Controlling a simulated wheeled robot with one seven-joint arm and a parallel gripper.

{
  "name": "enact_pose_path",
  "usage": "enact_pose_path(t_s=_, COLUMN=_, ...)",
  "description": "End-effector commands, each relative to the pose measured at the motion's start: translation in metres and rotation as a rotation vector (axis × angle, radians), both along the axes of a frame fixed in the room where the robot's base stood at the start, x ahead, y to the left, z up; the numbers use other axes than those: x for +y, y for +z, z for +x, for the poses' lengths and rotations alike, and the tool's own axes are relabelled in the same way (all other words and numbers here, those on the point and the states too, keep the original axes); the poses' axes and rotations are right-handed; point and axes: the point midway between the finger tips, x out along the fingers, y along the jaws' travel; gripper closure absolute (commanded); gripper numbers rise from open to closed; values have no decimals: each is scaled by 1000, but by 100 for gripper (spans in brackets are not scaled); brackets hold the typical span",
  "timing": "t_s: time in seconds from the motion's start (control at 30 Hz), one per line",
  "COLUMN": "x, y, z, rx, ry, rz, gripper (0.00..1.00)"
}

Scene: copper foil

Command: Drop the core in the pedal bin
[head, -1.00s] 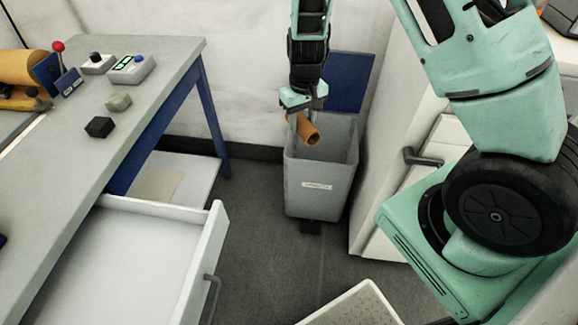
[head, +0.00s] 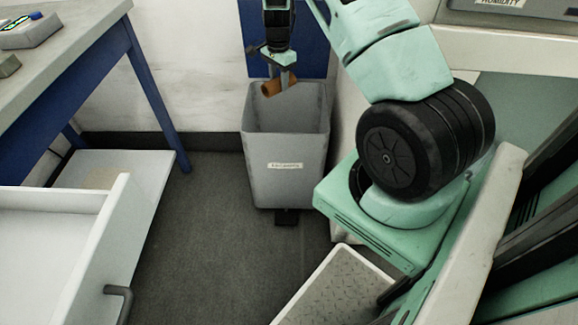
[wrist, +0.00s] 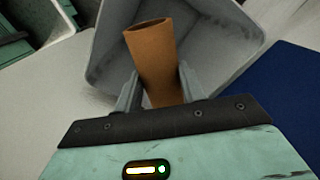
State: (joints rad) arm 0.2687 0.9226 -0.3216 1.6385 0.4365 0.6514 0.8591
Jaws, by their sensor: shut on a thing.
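The core is a brown cardboard tube (head: 277,85), held tilted at the mouth of the grey pedal bin (head: 285,165). My gripper (head: 284,78) is shut on it, over the bin's opening. In the wrist view the core (wrist: 155,60) stands between the two grey fingers of my gripper (wrist: 157,90), its hollow end showing. The bin's grey inside (wrist: 215,45) shows behind it. The bin is open, with a blue panel (head: 300,45) upright behind it, a pale label on its front and a dark pedal (head: 287,217) at its foot. The bin's bottom is hidden in the head view.
An open white drawer (head: 60,225) juts out at the left, beneath a grey bench with a blue leg (head: 158,95). A pale tray-like step (head: 340,290) lies in front at the right. Dark floor (head: 205,250) is clear between them.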

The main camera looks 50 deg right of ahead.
Motion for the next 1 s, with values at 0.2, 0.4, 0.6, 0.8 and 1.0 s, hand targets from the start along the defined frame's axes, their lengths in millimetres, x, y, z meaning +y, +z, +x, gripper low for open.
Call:
enact_pose_path(t_s=0.2, x=-42, y=-33, z=-6, rx=1, ry=-246, rz=-3, gripper=82)
enact_pose_path(t_s=0.4, x=-52, y=-39, z=-9, rx=4, ry=-314, rz=-3, gripper=82)
enact_pose_path(t_s=0.6, x=-52, y=-53, z=-9, rx=5, ry=-314, rz=-3, gripper=82)
enact_pose_path(t_s=0.8, x=-52, y=-78, z=-9, rx=3, ry=-312, rz=-2, gripper=82)
enact_pose_path(t_s=1.0, x=-52, y=-95, z=-9, rx=3, ry=-312, rz=-2, gripper=82)
